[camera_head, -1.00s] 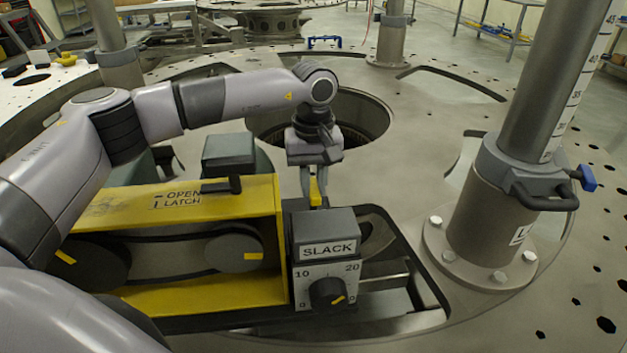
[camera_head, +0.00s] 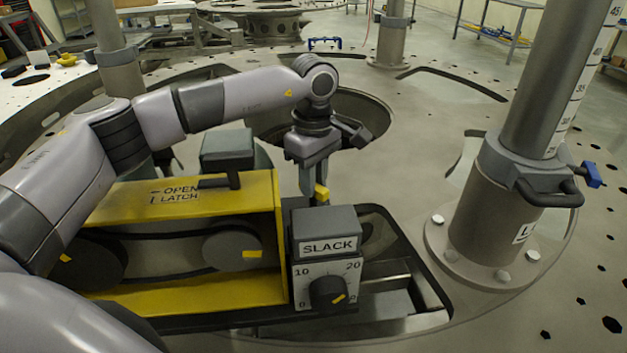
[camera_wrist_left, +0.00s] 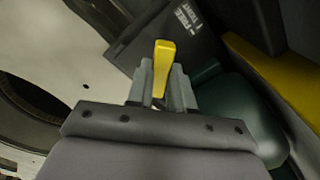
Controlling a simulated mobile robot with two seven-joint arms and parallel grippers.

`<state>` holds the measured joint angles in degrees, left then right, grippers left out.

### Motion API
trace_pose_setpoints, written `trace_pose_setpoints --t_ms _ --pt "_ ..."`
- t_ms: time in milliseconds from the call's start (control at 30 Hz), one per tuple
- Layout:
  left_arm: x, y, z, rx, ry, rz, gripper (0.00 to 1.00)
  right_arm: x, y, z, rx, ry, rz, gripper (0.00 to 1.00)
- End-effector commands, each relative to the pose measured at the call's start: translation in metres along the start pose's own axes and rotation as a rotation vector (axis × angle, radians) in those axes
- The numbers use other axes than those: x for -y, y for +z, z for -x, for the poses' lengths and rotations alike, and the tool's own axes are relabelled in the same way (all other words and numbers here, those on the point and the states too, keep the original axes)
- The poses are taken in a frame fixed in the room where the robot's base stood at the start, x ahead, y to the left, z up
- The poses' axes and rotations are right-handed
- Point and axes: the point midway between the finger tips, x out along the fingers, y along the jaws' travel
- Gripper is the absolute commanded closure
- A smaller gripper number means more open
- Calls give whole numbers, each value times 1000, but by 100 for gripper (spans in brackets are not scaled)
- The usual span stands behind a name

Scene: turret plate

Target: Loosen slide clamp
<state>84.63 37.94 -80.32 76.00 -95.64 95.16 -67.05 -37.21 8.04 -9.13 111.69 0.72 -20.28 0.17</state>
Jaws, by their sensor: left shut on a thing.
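A yellow clamp lever (camera_head: 321,193) stands just behind the grey box marked SLACK (camera_head: 325,238). My left gripper (camera_head: 318,187) reaches down to it from above and is shut on it. In the left wrist view the yellow lever (camera_wrist_left: 164,68) sticks out between the two fingers of the left gripper (camera_wrist_left: 160,88). A dark plate with a label that seems to read FREE and TIGHT (camera_wrist_left: 185,25) is beside it. The lever's base is hidden. My right gripper is in neither view.
A yellow housing (camera_head: 220,290) with a belt and two pulleys stands left of the box, marked OPEN LATCH on top. A black knob (camera_head: 328,291) is on the box's dial. A thick grey column (camera_head: 480,215) with a blue-ended clamp handle rises at the right.

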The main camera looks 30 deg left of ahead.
Motion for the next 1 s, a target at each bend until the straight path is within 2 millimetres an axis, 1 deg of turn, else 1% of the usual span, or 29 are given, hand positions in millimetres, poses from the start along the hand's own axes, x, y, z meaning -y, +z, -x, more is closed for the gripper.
trace_pose_setpoints --t_ms 600,800,1000 --pt "-1 0 1 0 3 579 100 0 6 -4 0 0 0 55" --pt "-1 0 1 0 3 731 100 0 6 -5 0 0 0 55" --pt "-1 0 1 0 3 837 100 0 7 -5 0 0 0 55"
